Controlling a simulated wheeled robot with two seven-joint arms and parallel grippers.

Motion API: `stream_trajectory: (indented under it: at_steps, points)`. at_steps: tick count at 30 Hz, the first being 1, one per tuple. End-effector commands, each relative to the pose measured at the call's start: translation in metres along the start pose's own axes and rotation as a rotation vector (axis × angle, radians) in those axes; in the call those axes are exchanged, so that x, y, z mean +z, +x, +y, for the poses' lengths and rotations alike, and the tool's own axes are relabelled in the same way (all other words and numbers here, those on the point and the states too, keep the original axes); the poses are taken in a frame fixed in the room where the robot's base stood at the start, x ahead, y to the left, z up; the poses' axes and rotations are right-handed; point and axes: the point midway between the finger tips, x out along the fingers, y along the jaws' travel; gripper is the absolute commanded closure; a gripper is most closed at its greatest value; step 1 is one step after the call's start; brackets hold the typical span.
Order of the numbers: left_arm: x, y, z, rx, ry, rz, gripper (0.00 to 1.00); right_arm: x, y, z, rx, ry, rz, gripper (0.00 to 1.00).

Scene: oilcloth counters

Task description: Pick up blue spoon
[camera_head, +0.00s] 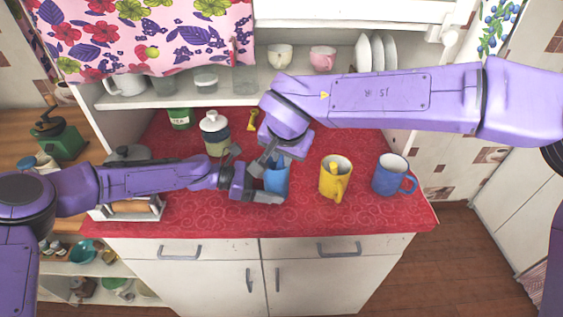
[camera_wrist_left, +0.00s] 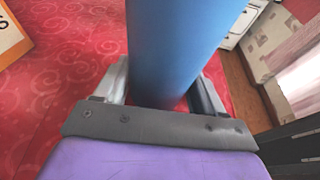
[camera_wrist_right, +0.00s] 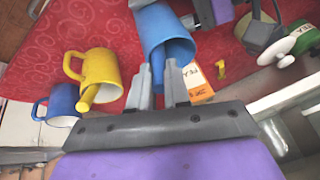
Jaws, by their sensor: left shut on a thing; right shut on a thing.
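My left gripper (camera_head: 262,193) is shut around a tall blue cup (camera_head: 277,178), which fills the middle of the left wrist view (camera_wrist_left: 185,45). My right gripper (camera_head: 270,158) is right at the mouth of this cup. In the right wrist view its fingertips (camera_wrist_right: 163,72) overlap the cup's rim and opening (camera_wrist_right: 165,30).
A yellow mug (camera_head: 335,176) with a yellow spoon in it and a blue mug (camera_head: 393,176) stand to the right. The red counter's front edge is clear.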

Motion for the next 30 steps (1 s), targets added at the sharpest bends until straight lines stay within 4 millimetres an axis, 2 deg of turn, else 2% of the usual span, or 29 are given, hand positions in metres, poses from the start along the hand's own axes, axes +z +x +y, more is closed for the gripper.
stream_trajectory:
  at_steps: [5,12,16,21,29,30]
  points:
    - [0.0,0.0,0.0,0.0,0.0,0.0,0.47,-0.017,-0.038,-0.01,-0.006,0.004,0.004,1.0]
    - [0.0,0.0,0.0,0.0,0.0,0.0,0.47,-0.045,-0.11,-0.026,-0.005,0.004,0.002,1.0]
    - [0.0,0.0,0.0,0.0,0.0,0.0,0.47,-0.057,-0.138,-0.032,-0.004,0.001,0.002,1.0]
    - [0.0,0.0,0.0,0.0,0.0,0.0,0.47,-0.064,-0.156,-0.036,-0.001,0.0,0.0,1.0]
    - [0.0,0.0,0.0,0.0,0.0,0.0,0.47,-0.065,-0.159,-0.037,-0.001,-0.001,0.0,1.0]
    - [0.0,0.0,0.0,0.0,0.0,0.0,0.24,-0.065,-0.159,-0.037,-0.001,0.0,0.0,1.0]
